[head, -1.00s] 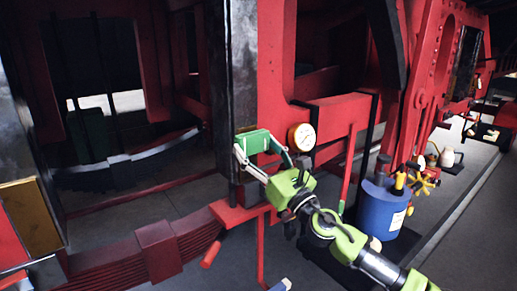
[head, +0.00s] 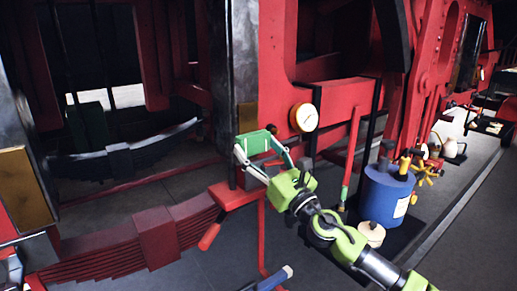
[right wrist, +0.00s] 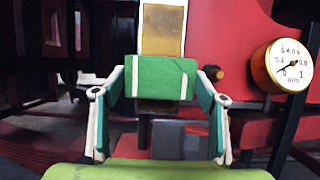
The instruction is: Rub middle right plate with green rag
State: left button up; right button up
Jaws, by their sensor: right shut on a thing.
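My right gripper (head: 265,158) is shut on a green rag (head: 254,143), held at the dark post beside the gauge. In the right wrist view, the rag (right wrist: 162,78) is spread between the two fingers of the gripper (right wrist: 160,92). A brass plate (right wrist: 163,28) shows right behind the rag, above it and a little below it. The rag hides its middle. I cannot tell whether the rag touches it. Another brass plate (head: 27,187) is on the post at the far left of the head view. My left gripper is not in view.
A red bracket (head: 232,195) juts out below the gripper. A blue canister (head: 386,195) stands on the floor to the right, with a white pot (head: 371,233) before it. Red leaf springs (head: 150,240) lie lower left.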

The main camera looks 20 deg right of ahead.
notch_tip(320, 180, down, 6)
jog(key=b, duration=0.4)
jog(key=shift+r, duration=0.25)
jog(key=s+d, duration=0.2)
jog(key=s, duration=0.3)
jog(key=shift+s, duration=0.35)
jog(key=shift+d, duration=0.1)
jog(key=s, duration=0.1)
jog(key=s+d, duration=0.1)
jog(key=shift+s+r, duration=0.1)
jog(key=shift+s, duration=0.3)
